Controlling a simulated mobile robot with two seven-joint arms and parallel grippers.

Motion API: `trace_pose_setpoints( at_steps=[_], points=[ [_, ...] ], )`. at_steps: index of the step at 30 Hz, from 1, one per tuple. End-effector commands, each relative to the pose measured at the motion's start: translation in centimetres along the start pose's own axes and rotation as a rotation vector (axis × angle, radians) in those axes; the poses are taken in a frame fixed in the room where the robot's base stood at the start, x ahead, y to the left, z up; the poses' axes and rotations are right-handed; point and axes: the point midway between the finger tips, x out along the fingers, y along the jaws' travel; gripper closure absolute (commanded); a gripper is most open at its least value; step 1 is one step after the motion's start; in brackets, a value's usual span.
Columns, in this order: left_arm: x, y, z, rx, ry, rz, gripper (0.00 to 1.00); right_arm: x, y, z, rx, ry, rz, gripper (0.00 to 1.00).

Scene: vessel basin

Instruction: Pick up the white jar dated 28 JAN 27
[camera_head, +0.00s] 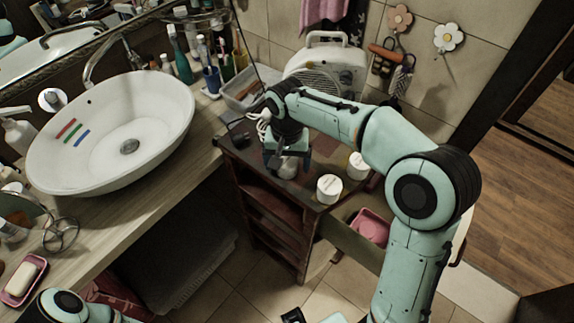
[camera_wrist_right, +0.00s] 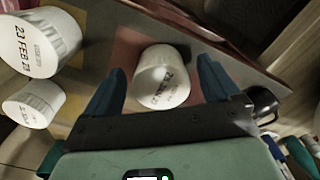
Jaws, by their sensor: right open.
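Three white jars stand on the small dark cabinet (camera_head: 312,205). One white jar (camera_wrist_right: 162,85) sits between the spread fingers of my right gripper (camera_wrist_right: 162,66), with a gap on both sides; its dark date print is too blurred to read surely. In the head view this jar (camera_head: 289,166) is partly hidden by my right gripper (camera_head: 287,160), which is open above it. A second jar (camera_wrist_right: 40,44), at upper left in the wrist view, reads 23 FEB. A third jar (camera_wrist_right: 34,104) is below it, its print unclear.
Jars also show to the right in the head view, a front one (camera_head: 329,188) and a rear one (camera_head: 357,166). A white fan heater (camera_head: 328,66) stands behind. A basin (camera_head: 110,130) is at left. An open drawer holds a pink item (camera_head: 370,228).

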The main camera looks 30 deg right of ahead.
Motion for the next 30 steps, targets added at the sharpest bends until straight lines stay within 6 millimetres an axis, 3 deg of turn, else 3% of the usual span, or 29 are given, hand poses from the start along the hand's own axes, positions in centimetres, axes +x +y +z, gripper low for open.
trace_pose_setpoints(
  at_steps=[9,14,15,24,30],
  points=[
    [0.1,0.0,0.0,0.0,0.0,0.0,0.57,0.6,0.0,0.0,0.001,0.001,-0.001,0.14],
    [0.1,0.0,0.0,0.0,0.0,0.0,0.57,0.5,0.0,0.0,0.0,0.001,-0.001,0.66],
    [0.1,0.0,0.0,0.0,0.0,0.0,0.57,0.5,0.0,0.0,0.0,0.001,-0.001,0.7],
    [0.0,0.0,0.0,0.0,0.0,0.0,0.57,0.3,0.0,0.0,0.0,0.002,-0.002,0.7],
    [-0.3,0.1,-0.1,0.001,0.002,0.001,0.57,-1.4,-0.1,-0.1,0.0,0.004,-0.004,0.7]
  ],
)
